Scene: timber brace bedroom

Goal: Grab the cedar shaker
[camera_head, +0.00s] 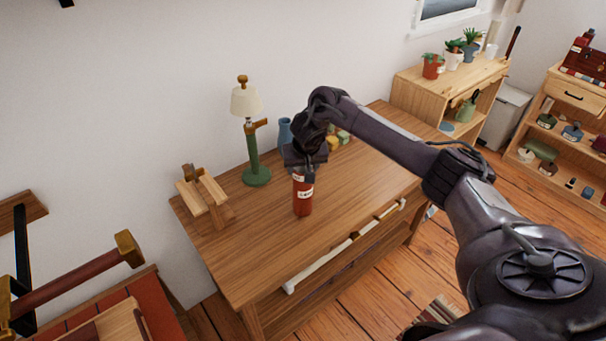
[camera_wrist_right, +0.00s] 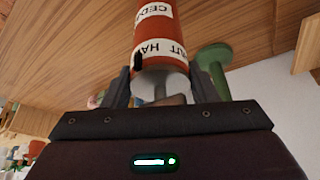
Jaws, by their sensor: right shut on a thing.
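The cedar shaker (camera_head: 303,196) is a dark red cylinder with white labels, upright at the middle of the wooden table (camera_head: 340,205). My right gripper (camera_head: 304,168) comes down on it from above and is shut on its top end. In the right wrist view the shaker (camera_wrist_right: 158,45) shows between the two fingers (camera_wrist_right: 168,88), with part of its lettering, "CED", readable. I cannot tell whether its base touches the table. My left gripper is not in view.
A green lamp (camera_head: 254,150) with a cream shade and a wooden stand (camera_head: 203,194) are left of the shaker. A blue vase (camera_head: 285,130) and small yellow and green items (camera_head: 341,137) are behind. The table's front right is clear.

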